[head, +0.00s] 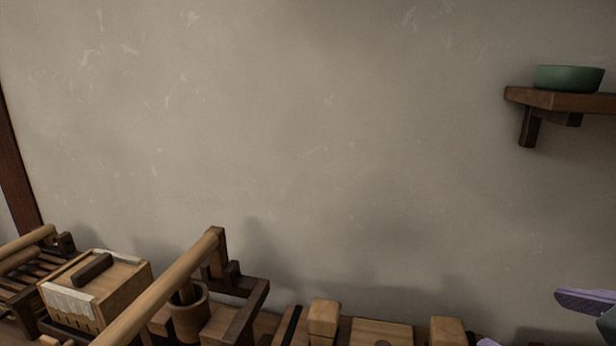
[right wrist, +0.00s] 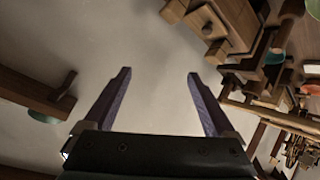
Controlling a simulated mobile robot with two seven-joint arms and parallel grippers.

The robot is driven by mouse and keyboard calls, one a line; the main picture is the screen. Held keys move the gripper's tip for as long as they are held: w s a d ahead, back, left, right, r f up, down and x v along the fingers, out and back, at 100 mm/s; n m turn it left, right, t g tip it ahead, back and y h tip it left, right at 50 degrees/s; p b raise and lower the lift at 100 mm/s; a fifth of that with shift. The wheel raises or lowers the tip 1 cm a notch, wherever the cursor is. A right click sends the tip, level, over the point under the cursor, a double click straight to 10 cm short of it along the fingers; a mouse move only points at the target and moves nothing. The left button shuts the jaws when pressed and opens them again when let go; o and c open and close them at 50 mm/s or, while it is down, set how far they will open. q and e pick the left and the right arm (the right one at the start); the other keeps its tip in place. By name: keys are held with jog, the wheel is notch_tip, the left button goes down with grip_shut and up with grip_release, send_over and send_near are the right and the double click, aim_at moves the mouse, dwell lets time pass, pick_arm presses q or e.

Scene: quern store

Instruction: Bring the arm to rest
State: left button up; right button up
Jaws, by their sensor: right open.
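My right gripper (head: 522,318) shows at the lower right edge of the head view, with its purple fingers spread apart. In the right wrist view the same gripper (right wrist: 158,73) is open, with nothing between its fingers but the plain wall behind. The rest of the right arm is mostly outside the head view. My left gripper is in neither view.
A green bowl (head: 568,78) stands on a wooden wall shelf (head: 560,101) at the upper right. Along the bottom are a wooden box (head: 125,285), a long round beam (head: 165,285), a wooden mortar (head: 188,318) and several blocks. The wall area between is clear.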

jog(key=s+f+m+g+y+p, duration=0.1)
jog(key=s+f+m+g+p, duration=0.2)
jog(key=s, duration=0.5)
jog(key=s+f+g, duration=0.2)
jog(key=s+g, duration=0.3)
jog(key=s, duration=0.3)
notch_tip(320, 180, up, 36)
jog(key=p, duration=3.6)
jog(key=shift+w, duration=0.4)
jog(key=shift+a+f, duration=0.1)
jog(key=shift+f, duration=0.05)
